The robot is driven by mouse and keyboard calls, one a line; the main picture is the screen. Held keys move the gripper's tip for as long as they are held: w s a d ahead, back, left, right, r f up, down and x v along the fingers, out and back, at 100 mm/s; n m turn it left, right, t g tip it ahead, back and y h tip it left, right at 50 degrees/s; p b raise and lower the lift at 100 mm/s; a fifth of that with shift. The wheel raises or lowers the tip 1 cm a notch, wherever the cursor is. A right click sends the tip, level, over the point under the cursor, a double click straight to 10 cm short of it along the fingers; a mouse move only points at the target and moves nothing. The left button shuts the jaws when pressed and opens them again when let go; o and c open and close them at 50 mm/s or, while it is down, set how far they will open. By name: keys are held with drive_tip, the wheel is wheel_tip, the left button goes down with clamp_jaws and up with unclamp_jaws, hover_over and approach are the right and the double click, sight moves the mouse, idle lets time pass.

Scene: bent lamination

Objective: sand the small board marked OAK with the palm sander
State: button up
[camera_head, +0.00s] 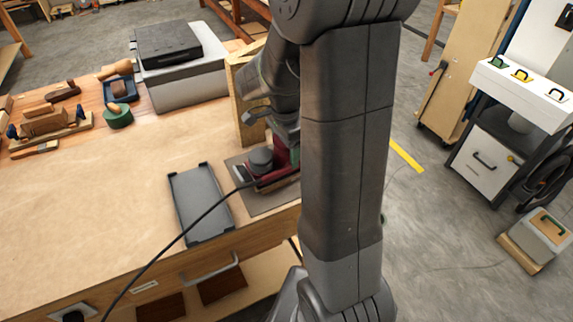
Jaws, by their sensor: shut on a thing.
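The palm sander (282,172), with a red body and a round dark knob, stands at the bench's front right edge on a brownish mat (262,205). A black cord runs from it to the lower left. My gripper (286,138) comes down on the sander from above and is shut on it; my arm hides part of the gripper and the sander's right side. A thin light-wood strip shows under the sander, but I cannot tell whether it is the board. No OAK marking can be read in this view.
An empty dark shallow tray (199,212) lies left of the mat. A wooden upright (246,105) stands behind the sander. A grey box with a black lid (180,75) and several wooden hand tools (48,122) are farther back. The bench's middle (110,190) is clear.

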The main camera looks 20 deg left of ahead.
drive_tip(key=shift+w, duration=0.1)
drive_tip(key=shift+w+d, duration=0.25)
drive_tip(key=shift+w, duration=0.05)
drive_tip(key=shift+w+d, duration=0.45)
drive_tip(key=shift+w, duration=0.15)
drive_tip(key=shift+s+a, duration=0.7)
drive_tip(key=shift+s, duration=0.35)
idle(0.6)
drive_tip(key=shift+w+d, duration=0.15)
drive_tip(key=shift+w, duration=0.05)
drive_tip(key=shift+w+d, duration=0.25)
drive_tip(key=shift+w, duration=0.1)
drive_tip(key=shift+w+d, duration=0.3)
drive_tip(key=shift+w, duration=0.15)
drive_tip(key=shift+s+a, duration=0.1)
idle(0.7)
drive_tip(key=shift+s+a, duration=0.25)
drive_tip(key=shift+s, duration=0.05)
